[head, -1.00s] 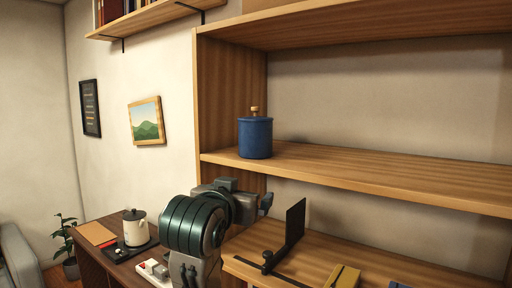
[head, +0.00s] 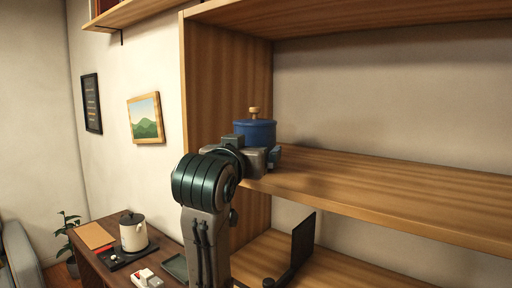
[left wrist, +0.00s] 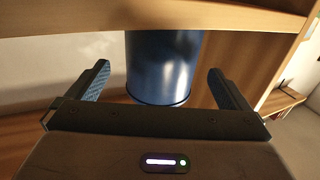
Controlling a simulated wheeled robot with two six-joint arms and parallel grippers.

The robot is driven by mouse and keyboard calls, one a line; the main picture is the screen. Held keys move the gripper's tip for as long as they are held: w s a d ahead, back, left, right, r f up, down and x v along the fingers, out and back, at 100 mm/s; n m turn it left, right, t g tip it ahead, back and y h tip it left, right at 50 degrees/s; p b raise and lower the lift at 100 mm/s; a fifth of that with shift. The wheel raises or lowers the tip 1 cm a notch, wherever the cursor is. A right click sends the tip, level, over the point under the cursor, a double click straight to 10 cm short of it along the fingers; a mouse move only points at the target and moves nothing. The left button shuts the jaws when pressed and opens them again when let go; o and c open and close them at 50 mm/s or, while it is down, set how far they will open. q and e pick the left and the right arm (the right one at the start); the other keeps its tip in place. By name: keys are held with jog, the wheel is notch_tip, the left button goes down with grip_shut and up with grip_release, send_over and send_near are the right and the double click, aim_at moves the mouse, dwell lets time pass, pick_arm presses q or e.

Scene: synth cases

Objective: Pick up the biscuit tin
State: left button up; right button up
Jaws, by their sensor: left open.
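The biscuit tin is a blue cylinder with a wooden knob on its lid (head: 256,131). It stands upright on the middle board of the wooden shelf unit, near its left side panel. In the head view my left gripper (head: 264,160) is in front of the tin and hides its lower part. In the left wrist view the tin (left wrist: 160,75) shows between the two spread fingers of my left gripper (left wrist: 158,68). The gripper is open, with a gap on each side of the tin. I cannot tell how deep the tin sits between the fingers. My right gripper is out of view.
The middle shelf board (head: 390,190) is clear right of the tin. A black upright plate (head: 303,243) stands on the lower board. A low table at the left holds a white lidded pot (head: 133,233). A framed landscape (head: 146,118) hangs on the wall.

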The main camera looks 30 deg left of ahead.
pick_arm(q)
jog(key=shift+w+a+r, duration=0.1)
jog(key=shift+w+a, duration=0.1)
jog(key=shift+w, duration=0.15)
jog(key=shift+w+a, duration=0.1)
jog(key=shift+w, duration=0.15)
jog(key=p+x, duration=0.3)
jog(key=x, duration=0.1)
jog(key=shift+w+a+r, duration=0.1)
jog(key=shift+w, duration=0.2)
jog(key=shift+w+a+p, duration=0.15)
jog(key=shift+w+p, duration=0.15)
jog(key=shift+p, duration=0.15)
jog(key=shift+w, duration=0.1)
jog(key=shift+a, duration=0.1)
jog(key=shift+w, duration=0.1)
jog(key=shift+c, duration=0.7)
jog(key=c, duration=1)
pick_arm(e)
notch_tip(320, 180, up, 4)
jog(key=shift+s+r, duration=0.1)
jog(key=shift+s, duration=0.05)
